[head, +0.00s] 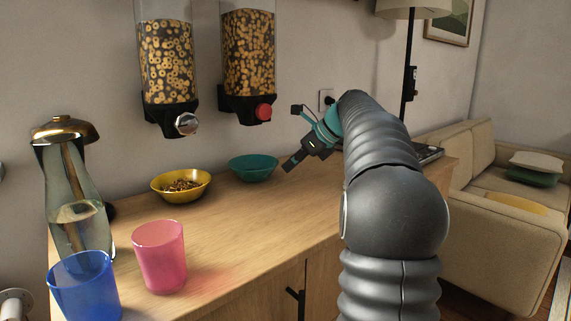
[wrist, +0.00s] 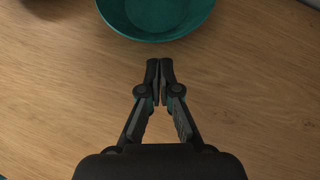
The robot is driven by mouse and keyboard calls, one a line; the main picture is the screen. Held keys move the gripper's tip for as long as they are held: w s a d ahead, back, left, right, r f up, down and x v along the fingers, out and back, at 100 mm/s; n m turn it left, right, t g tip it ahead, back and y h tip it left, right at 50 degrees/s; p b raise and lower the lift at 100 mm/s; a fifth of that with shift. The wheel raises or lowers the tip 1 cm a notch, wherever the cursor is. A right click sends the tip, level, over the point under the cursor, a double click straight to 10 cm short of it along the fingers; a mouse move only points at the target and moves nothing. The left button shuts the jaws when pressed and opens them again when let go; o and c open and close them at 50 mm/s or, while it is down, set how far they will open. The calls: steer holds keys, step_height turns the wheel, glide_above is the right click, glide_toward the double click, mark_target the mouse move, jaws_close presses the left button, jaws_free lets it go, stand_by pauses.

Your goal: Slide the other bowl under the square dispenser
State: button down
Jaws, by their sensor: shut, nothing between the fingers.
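The teal bowl (head: 253,169) stands upright on the wooden counter, below the right dispenser (head: 248,62) in the head view. The part of the teal bowl (wrist: 158,16) in the wrist view looks empty. The right dispenser looks boxy, has a red knob and holds ring cereal. The left dispenser (head: 166,62) has a silver knob and also holds cereal. A yellow bowl (head: 181,187) with cereal in it stands below the left one. My gripper (head: 289,166) is shut and empty, right of the teal bowl. In the wrist view my gripper's tips (wrist: 160,64) are apart from its rim.
A glass carafe (head: 75,215), a pink cup (head: 159,258) and a blue cup (head: 86,287) stand at the left of the counter (head: 245,221). The counter in front of the teal bowl is clear. A lamp and sofa (head: 500,240) are beyond the right end.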

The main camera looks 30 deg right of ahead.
steer(key=v, duration=1.1)
steer(key=shift+s+d+f, duration=0.25)
steer(key=shift+d+f, duration=0.05)
steer(key=shift+f, duration=0.1)
